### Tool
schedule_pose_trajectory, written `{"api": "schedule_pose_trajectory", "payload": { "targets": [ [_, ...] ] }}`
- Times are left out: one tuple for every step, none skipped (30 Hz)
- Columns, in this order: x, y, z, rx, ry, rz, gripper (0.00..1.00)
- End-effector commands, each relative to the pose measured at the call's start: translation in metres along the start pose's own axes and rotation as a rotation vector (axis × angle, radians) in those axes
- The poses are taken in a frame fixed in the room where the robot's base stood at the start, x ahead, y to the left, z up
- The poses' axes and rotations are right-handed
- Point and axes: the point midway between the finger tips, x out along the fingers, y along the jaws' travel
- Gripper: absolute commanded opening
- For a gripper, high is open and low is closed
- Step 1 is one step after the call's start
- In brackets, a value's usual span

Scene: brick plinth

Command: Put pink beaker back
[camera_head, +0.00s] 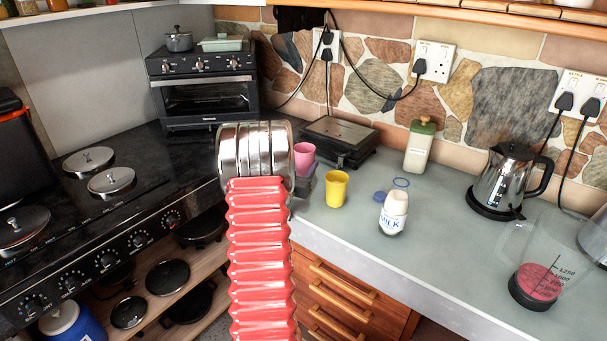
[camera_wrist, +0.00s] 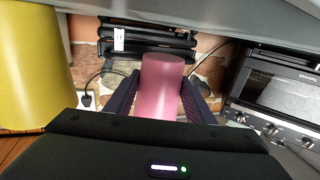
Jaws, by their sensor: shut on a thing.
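The pink beaker (camera_head: 305,155) shows in the head view just right of the silver end of my arm, with its lower part partly hidden. In the wrist view the pink beaker (camera_wrist: 160,88) sits between the two dark fingers of my gripper (camera_wrist: 159,90), which are shut on it. My arm hides most of the gripper in the head view. I cannot tell whether the beaker touches the counter. A yellow beaker (camera_head: 337,188) stands upright on the counter to the right of the pink one. It fills the left side of the wrist view (camera_wrist: 35,65).
A dark flat appliance (camera_head: 340,135) lies behind the beakers. A milk bottle (camera_head: 393,214), a blue lid (camera_head: 380,196) and a blue ring (camera_head: 401,183) are to the right. A kettle (camera_head: 505,180) and a clear jug (camera_head: 545,270) stand further right. The hob (camera_head: 75,210) is left.

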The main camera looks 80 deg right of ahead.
Motion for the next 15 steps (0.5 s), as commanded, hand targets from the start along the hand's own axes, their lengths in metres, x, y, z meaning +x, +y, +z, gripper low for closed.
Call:
{"api": "schedule_pose_trajectory", "payload": {
  "targets": [
    [0.000, 0.000, 0.009, -0.002, -0.004, 0.000, 0.24],
    [0.000, 0.000, 0.013, -0.003, -0.004, -0.001, 0.24],
    [0.000, 0.000, 0.019, -0.003, -0.003, 0.000, 0.24],
    [0.000, 0.000, 0.023, -0.002, -0.003, 0.000, 0.24],
    [0.000, 0.000, 0.026, -0.002, -0.003, 0.000, 0.24],
    [0.000, 0.000, 0.030, -0.001, -0.003, 0.000, 0.24],
    [0.000, 0.000, 0.032, -0.001, -0.003, 0.000, 0.24],
    [0.000, 0.000, 0.034, -0.001, -0.002, 0.000, 0.24],
    [0.000, 0.000, 0.034, 0.000, -0.002, 0.000, 0.24],
    [0.000, 0.000, 0.035, 0.000, -0.001, 0.000, 0.24],
    [0.000, 0.000, 0.035, 0.000, -0.001, 0.000, 0.24],
    [0.000, 0.000, 0.034, 0.000, -0.001, 0.000, 0.24],
    [0.000, 0.000, 0.034, 0.000, -0.001, 0.000, 0.24],
    [0.000, 0.000, 0.034, 0.000, -0.001, 0.000, 0.24],
    [0.000, 0.000, 0.034, 0.000, -0.001, -0.001, 0.24]
  ]
}}
